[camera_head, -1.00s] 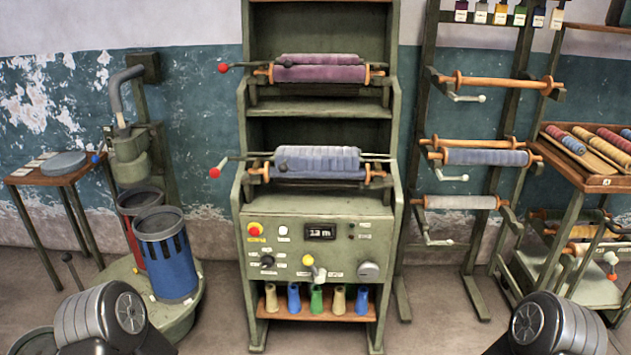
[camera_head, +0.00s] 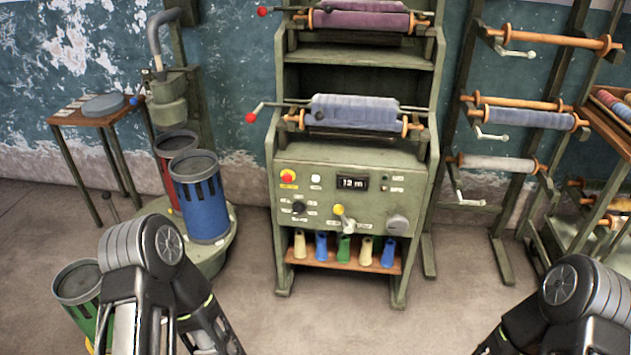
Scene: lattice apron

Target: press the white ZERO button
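The white button (camera_head: 316,180) is a small pale button on the sloped green control panel (camera_head: 350,212) of the machine in the middle. It sits just right of the red button on its yellow base (camera_head: 288,177) and left of the dark display (camera_head: 352,183), which seems to read 12 m. The label by the white button is too small to read. Nothing touches or covers it. My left arm shows at the lower left and my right arm at the lower right, both well short of the panel. Neither gripper's fingertips show.
A black knob (camera_head: 298,207), a yellow-topped lever (camera_head: 338,211) and a grey knob (camera_head: 397,224) share the panel. Several coloured cones (camera_head: 345,247) stand on the shelf below. A blue bin (camera_head: 203,200) stands left, a roller rack (camera_head: 520,117) right. The floor before the machine is clear.

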